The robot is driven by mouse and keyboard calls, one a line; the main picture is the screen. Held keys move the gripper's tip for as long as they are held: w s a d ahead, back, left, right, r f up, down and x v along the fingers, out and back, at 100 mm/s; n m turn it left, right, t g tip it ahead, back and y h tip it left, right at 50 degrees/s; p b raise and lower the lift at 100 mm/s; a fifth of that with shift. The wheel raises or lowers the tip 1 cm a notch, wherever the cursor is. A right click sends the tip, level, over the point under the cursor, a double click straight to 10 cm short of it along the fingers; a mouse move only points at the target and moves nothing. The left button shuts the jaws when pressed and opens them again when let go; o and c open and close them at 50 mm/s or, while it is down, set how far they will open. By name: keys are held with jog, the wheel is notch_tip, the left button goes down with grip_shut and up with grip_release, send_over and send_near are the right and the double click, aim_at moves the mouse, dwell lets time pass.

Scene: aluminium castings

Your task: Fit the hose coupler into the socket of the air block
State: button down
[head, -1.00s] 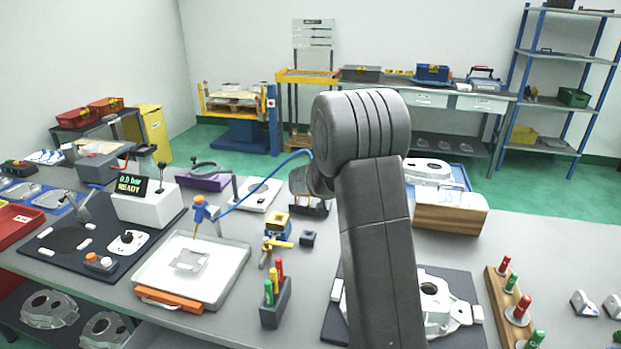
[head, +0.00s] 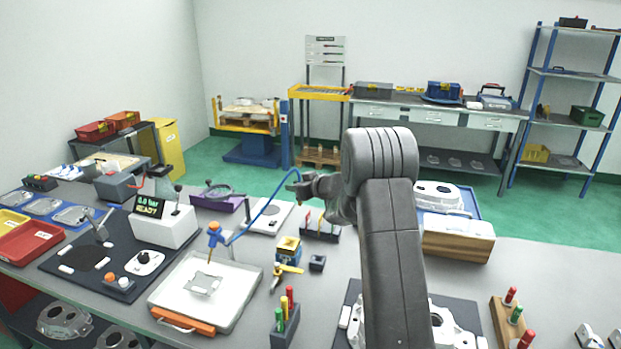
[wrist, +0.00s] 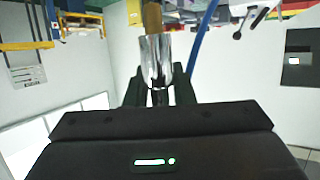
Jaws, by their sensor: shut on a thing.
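My gripper (head: 294,187) is at the left end of my arm, above the bench, small and dark in the head view. In the wrist view my gripper (wrist: 158,88) is shut on the hose coupler (wrist: 157,58), a shiny silver cylinder with a brass-coloured end pointing away from the jaws. A blue hose (head: 262,212) runs from near my gripper down to a blue and orange piece by the white tray. A small yellow and blue block (head: 288,248) with a yellow lever stands below my gripper, apart from it; it may be the air block. Its socket cannot be made out.
A white tray (head: 240,291) lies left of the block. A white box with a READY display (head: 164,226) stands further left. A dark holder with coloured pieces (head: 285,326) is in front. A dark rack (head: 321,226) stands close behind the block.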

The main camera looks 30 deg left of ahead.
jog(key=s+f+n+g+p, duration=0.2)
jog(key=s+f+n+g, duration=0.2)
jog(key=s+g, duration=0.1)
jog(key=shift+s+a+f, duration=0.35)
jog(key=shift+s, duration=0.45)
jog(key=shift+f+b, duration=1.5)
jog(key=shift+f, duration=1.4)
jog(key=shift+f+b, duration=0.65)
jog(key=shift+f, duration=0.95)
jog(key=c, duration=1.1)
grip_release()
jog(key=shift+c, duration=0.2)
